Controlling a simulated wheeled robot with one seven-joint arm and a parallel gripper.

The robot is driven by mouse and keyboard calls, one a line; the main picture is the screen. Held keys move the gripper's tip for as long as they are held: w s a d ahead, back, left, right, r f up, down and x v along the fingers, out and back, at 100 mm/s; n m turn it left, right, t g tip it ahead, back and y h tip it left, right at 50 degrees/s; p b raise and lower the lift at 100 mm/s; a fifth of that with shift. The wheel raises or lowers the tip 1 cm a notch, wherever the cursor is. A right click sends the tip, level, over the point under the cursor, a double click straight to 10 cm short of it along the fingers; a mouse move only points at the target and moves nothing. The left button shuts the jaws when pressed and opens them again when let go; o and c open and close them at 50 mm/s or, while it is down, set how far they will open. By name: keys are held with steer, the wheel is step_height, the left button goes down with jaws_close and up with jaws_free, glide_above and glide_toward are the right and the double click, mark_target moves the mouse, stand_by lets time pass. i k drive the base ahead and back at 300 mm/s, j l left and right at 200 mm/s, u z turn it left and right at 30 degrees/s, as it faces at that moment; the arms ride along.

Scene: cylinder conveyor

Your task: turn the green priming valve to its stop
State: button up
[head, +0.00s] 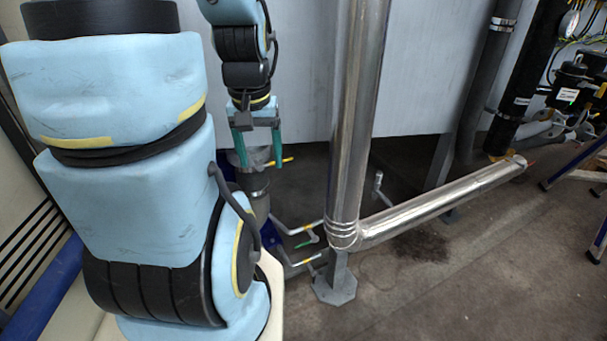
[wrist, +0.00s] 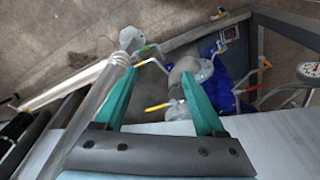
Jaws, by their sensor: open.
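The green priming valve (head: 304,243) has a small green lever on a thin pipe stub, low and left of the big vertical pipe's base. In the wrist view a green handle (wrist: 143,50) shows beyond the fingertips, near the grey pipe foot. My gripper (head: 261,165) has two teal fingers pointing down, and it is open with nothing held. It hangs above and to the left of the green lever in the head view, clearly apart from it. In the wrist view my gripper (wrist: 158,76) spans the area just nearer than the green handle.
A yellow handle (head: 280,162) lies close to my fingertips; a yellow handle (wrist: 158,107) also shows between the fingers in the wrist view. The shiny vertical pipe (head: 358,110) stands right of my gripper, with a horizontal pipe (head: 440,205) running right.

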mark_target(314, 240)
steer(key=u, duration=1.2)
steer(key=k+u, duration=0.35)
steer(key=k, duration=0.25)
